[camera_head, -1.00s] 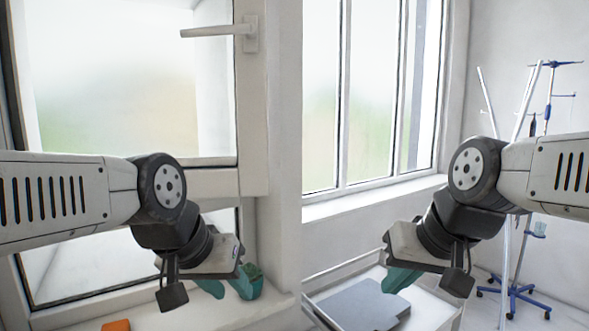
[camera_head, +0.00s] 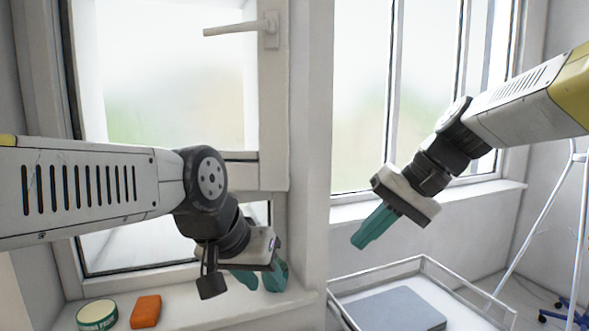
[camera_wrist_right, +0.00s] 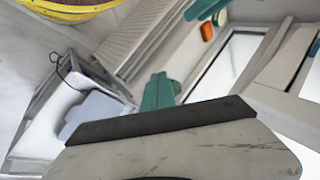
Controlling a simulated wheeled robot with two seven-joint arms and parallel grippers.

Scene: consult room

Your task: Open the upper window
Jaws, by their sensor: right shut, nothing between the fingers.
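The upper window (camera_head: 175,85) is on the left in the head view, in a white frame with a pale, blurred pane. Its white handle (camera_head: 236,29) is at the upper right of that window, with the lever lying level and pointing left. My left gripper (camera_head: 259,281) is below the upper window near the sill, its teal fingers apart, well below the handle. My right gripper (camera_head: 362,236) is in front of the second window, lower right of the handle and apart from it. Its teal fingers are together and empty, and they show in the right wrist view (camera_wrist_right: 158,92).
On the sill (camera_head: 195,312) are an orange block (camera_head: 145,311) and a green-and-white round item (camera_head: 97,315). A railed cart (camera_head: 465,287) with a grey flat panel (camera_head: 395,312) stands below my right gripper. A white wall post (camera_head: 310,130) separates the two windows.

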